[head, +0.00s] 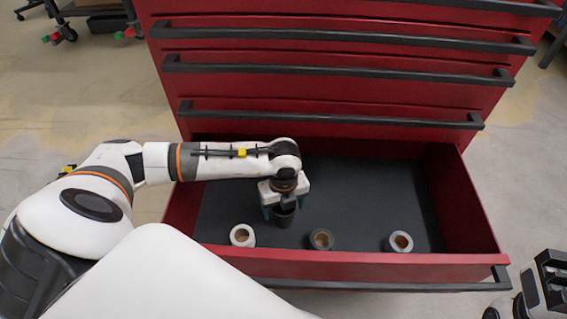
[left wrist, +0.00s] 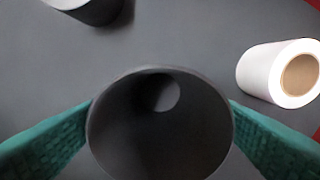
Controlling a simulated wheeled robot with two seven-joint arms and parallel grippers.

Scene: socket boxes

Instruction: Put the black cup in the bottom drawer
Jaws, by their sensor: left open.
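The black cup (head: 284,218) stands in the open bottom drawer (head: 360,190), towards its front and left of the middle. My left gripper (head: 284,208) is above it, pointing down, with its teal fingers on either side of the cup. In the left wrist view the cup's round mouth (left wrist: 160,130) lies between the two spread fingers, close to both; I cannot tell whether they touch it. The left gripper is open. My right gripper (head: 545,285) shows only in part at the lower right, outside the drawer; its jaw state is unclear.
A white roll (head: 234,240), a dark roll (head: 313,242) and a grey-white roll (head: 391,244) lie along the drawer's front. The red cabinet (head: 330,92) rises behind with its upper drawers shut. The drawer's rear and right floor is clear.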

